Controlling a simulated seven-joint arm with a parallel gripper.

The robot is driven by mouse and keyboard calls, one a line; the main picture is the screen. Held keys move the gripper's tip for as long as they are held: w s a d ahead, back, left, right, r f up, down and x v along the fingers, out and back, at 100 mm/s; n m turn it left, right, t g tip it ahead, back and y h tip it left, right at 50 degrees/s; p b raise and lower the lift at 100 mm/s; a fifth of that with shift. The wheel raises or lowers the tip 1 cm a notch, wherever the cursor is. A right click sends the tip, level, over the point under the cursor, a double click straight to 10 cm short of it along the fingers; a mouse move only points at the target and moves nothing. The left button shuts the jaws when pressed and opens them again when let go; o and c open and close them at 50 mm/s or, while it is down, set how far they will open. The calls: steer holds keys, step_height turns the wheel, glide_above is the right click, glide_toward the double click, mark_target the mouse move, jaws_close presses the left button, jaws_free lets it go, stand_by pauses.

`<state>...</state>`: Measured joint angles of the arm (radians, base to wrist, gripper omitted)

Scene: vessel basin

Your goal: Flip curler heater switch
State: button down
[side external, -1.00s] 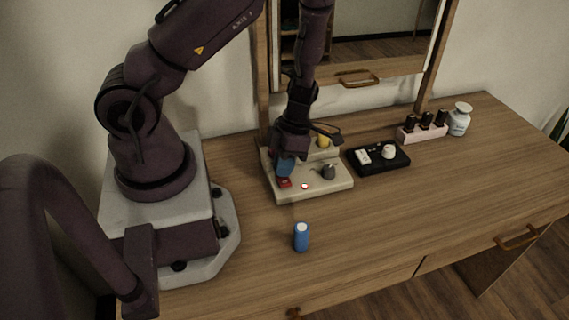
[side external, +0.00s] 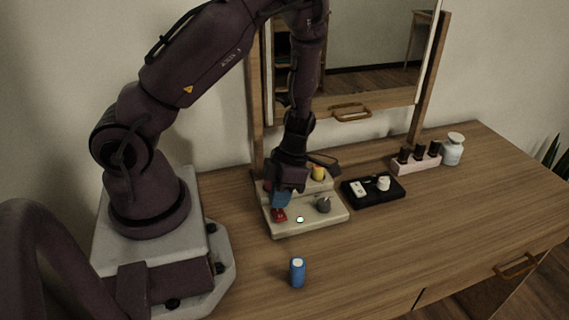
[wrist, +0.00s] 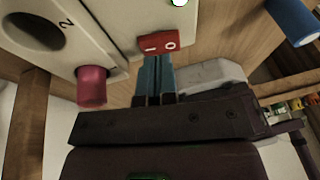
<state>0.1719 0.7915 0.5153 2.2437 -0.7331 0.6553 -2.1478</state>
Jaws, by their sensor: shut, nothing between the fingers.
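The curler heater (side external: 318,222) is a cream box on the wooden table below the mirror. Its red rocker switch (side external: 279,215), marked I and O, also shows in the wrist view (wrist: 160,45). A small round indicator light (side external: 300,219) beside it glows greenish white; it shows at the top edge of the wrist view (wrist: 180,2). My gripper (side external: 281,203) points down at the switch, its blue fingers shut and empty. In the wrist view the fingertips (wrist: 155,60) are at the switch's near edge; whether they touch it is unclear.
A pink curler (wrist: 91,86) stands near an empty hole marked 2 (wrist: 38,30). A black tray (side external: 372,198) is to the right.

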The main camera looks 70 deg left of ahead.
steer(key=s+a+v, duration=0.1)
steer(key=v, duration=1.1)
step_height(320, 180, up, 7)
steer(key=m+t, duration=0.2)
steer(key=m, duration=2.4)
glide_above(286, 212)
steer(key=s+d, duration=0.1)
steer(key=d, duration=0.3)
steer(key=s+d+r+m+t, duration=0.1)
steer(key=s+r+m+t, duration=0.1)
steer(key=r, duration=0.4)
steer(key=s+d+r+m+t+y, duration=0.1)
steer(key=s+r+m+t, duration=0.1)
steer(key=r+m+t, duration=0.3)
steer(key=m, duration=0.2)
steer(key=shift+s+d+r+m+y, duration=0.25)
steer(key=shift+d+r+m+y, duration=0.05)
steer(key=shift+r, duration=0.05)
